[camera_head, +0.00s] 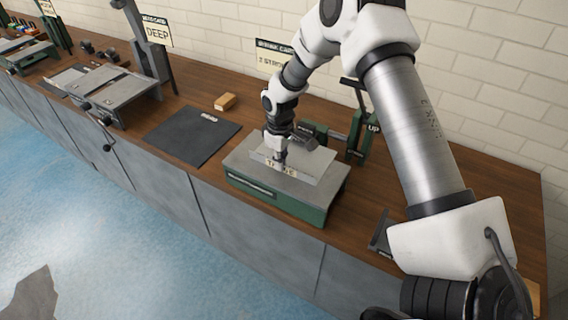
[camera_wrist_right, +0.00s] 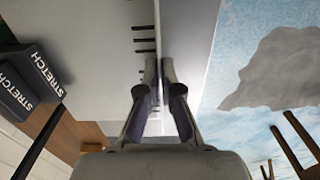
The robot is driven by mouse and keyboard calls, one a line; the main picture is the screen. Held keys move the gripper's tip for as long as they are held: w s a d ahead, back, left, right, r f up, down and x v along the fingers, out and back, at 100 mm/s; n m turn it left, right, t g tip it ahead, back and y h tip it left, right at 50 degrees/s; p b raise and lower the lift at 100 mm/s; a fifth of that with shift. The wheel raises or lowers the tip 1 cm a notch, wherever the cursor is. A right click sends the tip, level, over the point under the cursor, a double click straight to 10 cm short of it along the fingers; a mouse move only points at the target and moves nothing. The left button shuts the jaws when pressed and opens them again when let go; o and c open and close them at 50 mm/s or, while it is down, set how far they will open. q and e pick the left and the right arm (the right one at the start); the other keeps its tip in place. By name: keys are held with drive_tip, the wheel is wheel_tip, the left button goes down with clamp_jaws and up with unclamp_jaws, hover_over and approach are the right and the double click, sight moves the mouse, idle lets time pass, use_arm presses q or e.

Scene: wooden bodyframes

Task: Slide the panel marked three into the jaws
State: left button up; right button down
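The light grey panel (camera_head: 316,164) lies on the grey top of the green-fronted machine (camera_head: 318,208), with a partly covered label that seems to read THREE along its front edge. It also fills the left of the right wrist view (camera_wrist_right: 85,60). My right gripper (camera_head: 281,164) reaches down from above at that front edge. In the wrist view its fingers (camera_wrist_right: 159,72) are nearly together, with the panel's thin edge between them. The dark jaws (camera_head: 307,138) stand behind the panel; blocks lettered STRETCH (camera_wrist_right: 32,80) show in the wrist view. My left gripper is not in view.
A green upright with a lever marked UP (camera_head: 372,128) stands behind the machine. A dark mat (camera_head: 190,136) and a small wooden block (camera_head: 225,101) lie left of it on the wooden bench. Another grey machine (camera_head: 118,95) stands farther left. A dark bracket (camera_head: 381,236) is at right.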

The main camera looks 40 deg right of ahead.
drive_tip(key=shift+w+d, duration=0.3)
drive_tip(key=shift+d, duration=0.4)
drive_tip(key=c, duration=1.2)
unclamp_jaws()
drive_tip(key=shift+c, duration=0.2)
drive_tip(key=o, duration=0.6)
drive_tip(key=shift+c, duration=0.2)
drive_tip(key=shift+r, duration=0.1)
wheel_tip(320, 180, up, 7)
drive_tip(key=p, duration=0.6)
